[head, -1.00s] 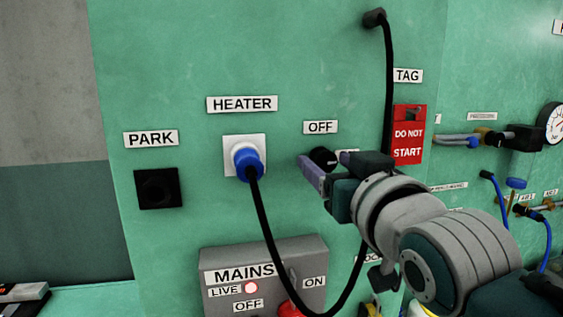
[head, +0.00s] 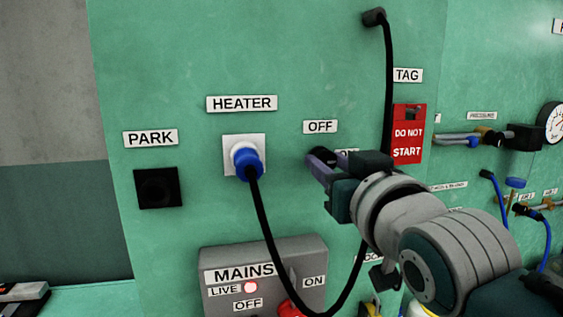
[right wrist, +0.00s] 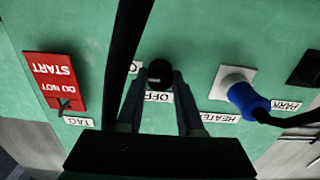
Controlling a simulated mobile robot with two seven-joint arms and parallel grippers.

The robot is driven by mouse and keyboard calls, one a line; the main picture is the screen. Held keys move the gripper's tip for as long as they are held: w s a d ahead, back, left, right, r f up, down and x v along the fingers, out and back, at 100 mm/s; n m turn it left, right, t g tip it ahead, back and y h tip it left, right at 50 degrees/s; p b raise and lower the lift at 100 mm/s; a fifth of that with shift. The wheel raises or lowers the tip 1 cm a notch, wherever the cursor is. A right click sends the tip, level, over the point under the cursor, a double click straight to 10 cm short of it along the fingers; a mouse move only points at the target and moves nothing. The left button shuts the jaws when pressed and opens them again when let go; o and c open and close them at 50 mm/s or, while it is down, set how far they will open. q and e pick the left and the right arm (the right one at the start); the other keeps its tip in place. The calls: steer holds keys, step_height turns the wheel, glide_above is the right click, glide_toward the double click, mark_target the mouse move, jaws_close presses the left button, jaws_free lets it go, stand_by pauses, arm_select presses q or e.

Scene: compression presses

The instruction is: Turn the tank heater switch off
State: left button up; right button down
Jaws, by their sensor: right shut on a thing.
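The black heater switch knob (right wrist: 160,72) is on the green panel, just below the OFF label (head: 320,127). A second label (head: 348,153), partly hidden by my gripper, is to the right of the knob. My right gripper (head: 321,163) reaches it from the lower right and is shut on the knob, with one finger on each side. In the right wrist view the panel appears upside down and the two fingers flank the knob. Which way the knob points is hard to tell. My left gripper is not in view.
A blue plug (head: 247,163) sits in the white HEATER socket, its black cable (head: 268,232) looping below. A black PARK socket (head: 158,188) is at left. A red DO NOT START tag (head: 409,135) hangs at right. The grey MAINS box (head: 310,258) has a lit red lamp.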

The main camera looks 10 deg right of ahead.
steer(key=n, duration=0.8)
steer(key=shift+n+p, duration=0.35)
steer(key=shift+n, duration=0.05)
steer(key=n, duration=0.6)
steer(key=shift+n, duration=1.5)
steer(key=c, duration=0.5)
jaws_free()
